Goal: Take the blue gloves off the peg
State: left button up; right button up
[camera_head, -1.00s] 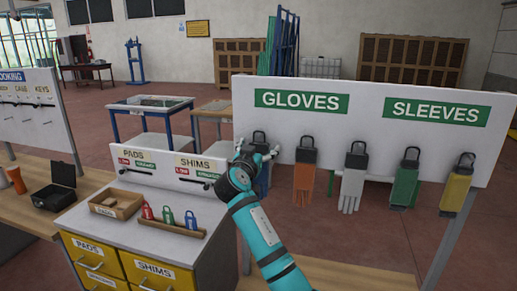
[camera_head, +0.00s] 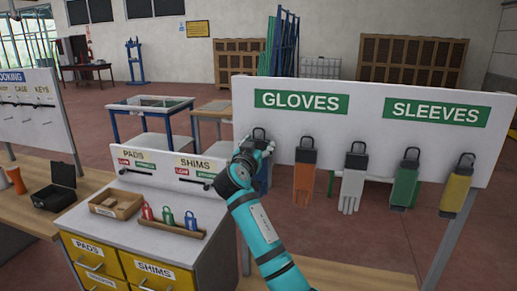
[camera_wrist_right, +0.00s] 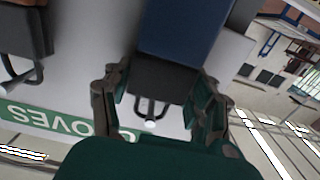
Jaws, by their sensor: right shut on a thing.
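The blue gloves (camera_head: 263,182) hang at the left end of the white board, mostly hidden behind my right arm in the head view. Their black clip top (camera_head: 259,134) shows just above my right gripper (camera_head: 257,146). In the right wrist view, the blue gloves (camera_wrist_right: 180,28) and their dark clip (camera_wrist_right: 158,80) lie between the fingers of my right gripper (camera_wrist_right: 160,88), which is shut on them. The clip's loop is still around the peg (camera_wrist_right: 150,124). My left gripper is out of view.
Orange (camera_head: 304,178), grey (camera_head: 352,185), green (camera_head: 404,185) and yellow (camera_head: 457,190) items hang to the right on the same board (camera_head: 370,130).

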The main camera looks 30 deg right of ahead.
jog(key=b+v, duration=0.1)
jog(key=v, duration=0.6)
jog(key=shift+s+a, duration=0.15)
jog(key=shift+s, duration=0.05)
dwell(0.8)
jog(key=shift+f, duration=0.1)
